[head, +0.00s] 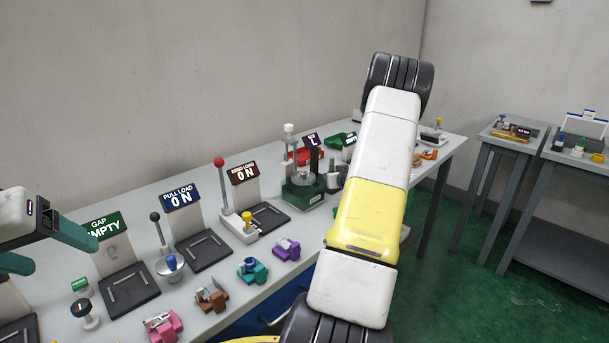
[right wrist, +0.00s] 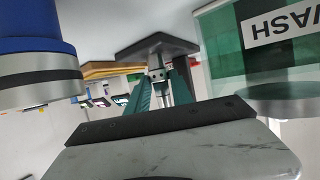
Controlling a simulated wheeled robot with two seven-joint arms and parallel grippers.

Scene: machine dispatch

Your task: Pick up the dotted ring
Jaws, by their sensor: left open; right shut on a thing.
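I cannot make out a dotted ring in either view. My right gripper (right wrist: 160,92) has teal fingers in the right wrist view, shut on a small grey thing (right wrist: 156,73) at their tips. Too little of that thing shows to tell whether it is a ring. In the head view the right arm reaches over the bench and hides its own gripper. My left gripper (head: 60,255) is open and empty at the left edge of the head view, above the bench near the green GAP EMPTY sign (head: 103,226).
The bench (head: 195,325) carries several signs, dark plates, levers and coloured fixtures. A green-based press (head: 303,193) stands left of my right arm. A blue cylinder (right wrist: 35,58) and a clear WASH container (right wrist: 285,62) flank the right gripper. Side tables (head: 524,139) stand at right.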

